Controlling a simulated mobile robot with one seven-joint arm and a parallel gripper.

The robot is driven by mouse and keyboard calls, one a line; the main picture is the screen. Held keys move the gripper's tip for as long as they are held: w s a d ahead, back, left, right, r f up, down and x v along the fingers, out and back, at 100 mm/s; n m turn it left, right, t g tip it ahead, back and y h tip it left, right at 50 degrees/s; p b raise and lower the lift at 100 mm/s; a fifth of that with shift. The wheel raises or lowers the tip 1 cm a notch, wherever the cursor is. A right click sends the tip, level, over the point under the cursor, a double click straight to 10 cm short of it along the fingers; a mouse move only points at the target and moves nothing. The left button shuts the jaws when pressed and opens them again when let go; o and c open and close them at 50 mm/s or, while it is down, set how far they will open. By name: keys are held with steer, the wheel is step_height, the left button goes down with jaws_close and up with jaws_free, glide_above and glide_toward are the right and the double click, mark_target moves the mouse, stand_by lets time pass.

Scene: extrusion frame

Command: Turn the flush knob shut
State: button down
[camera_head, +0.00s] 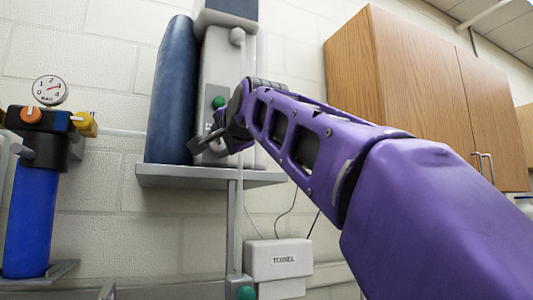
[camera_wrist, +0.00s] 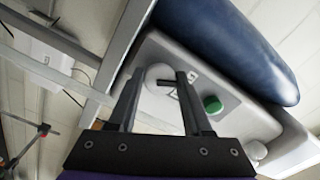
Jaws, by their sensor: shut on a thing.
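My gripper (camera_wrist: 159,76) is shut on a pale round knob (camera_wrist: 158,82) on the front of a white housing. The knob shows between the two dark fingertips in the wrist view. A small printed label lies beside it, too small to read. In the head view my gripper (camera_head: 215,138) is at the lower front of the white housing (camera_head: 220,65), and it hides the held knob. A green knob (camera_wrist: 212,104) sits just right of the fingers in the wrist view, apart from them. It also shows above my gripper in the head view (camera_head: 218,102).
A dark blue cylinder (camera_head: 171,90) stands left of the housing on a grey shelf (camera_head: 160,173). A blue filter with a gauge (camera_head: 50,90) is at far left. Wooden cabinets (camera_head: 430,90) hang at right. A white box (camera_head: 279,261) is mounted below.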

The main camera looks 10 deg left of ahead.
steer(key=m, duration=0.5)
steer(key=shift+r, duration=0.1)
steer(key=shift+m, duration=0.4)
steer(key=shift+c, duration=1.8)
jaws_free()
